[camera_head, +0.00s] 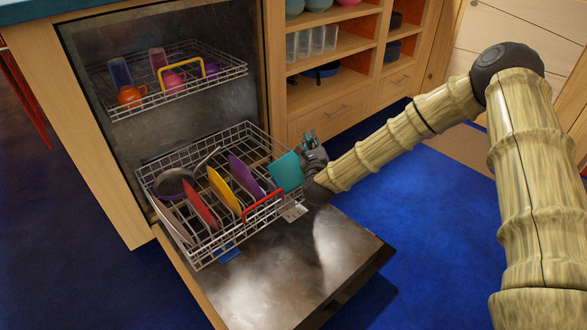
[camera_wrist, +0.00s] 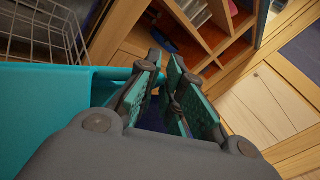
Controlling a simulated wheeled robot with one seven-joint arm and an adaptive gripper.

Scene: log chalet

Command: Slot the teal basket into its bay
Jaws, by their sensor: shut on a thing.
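The teal basket (camera_head: 287,172) is at the right end of the lower dishwasher rack (camera_head: 240,137), beside a purple plate. In the wrist view the basket (camera_wrist: 40,105) fills the left side, and a teal part of it runs to the fingers. My gripper (camera_head: 309,142) is shut on the basket at its right side; its fingers also show in the wrist view (camera_wrist: 172,95). Whether the basket's bottom touches the rack is hidden, and I cannot make out its bay clearly.
The lower rack holds a purple plate (camera_head: 246,176), a yellow plate (camera_head: 224,190), a red plate (camera_head: 199,205) and a pan (camera_head: 173,182). A red handle (camera_head: 263,206) edges its front. The open door (camera_head: 300,265) is clear. Shelves (camera_head: 335,48) stand behind right.

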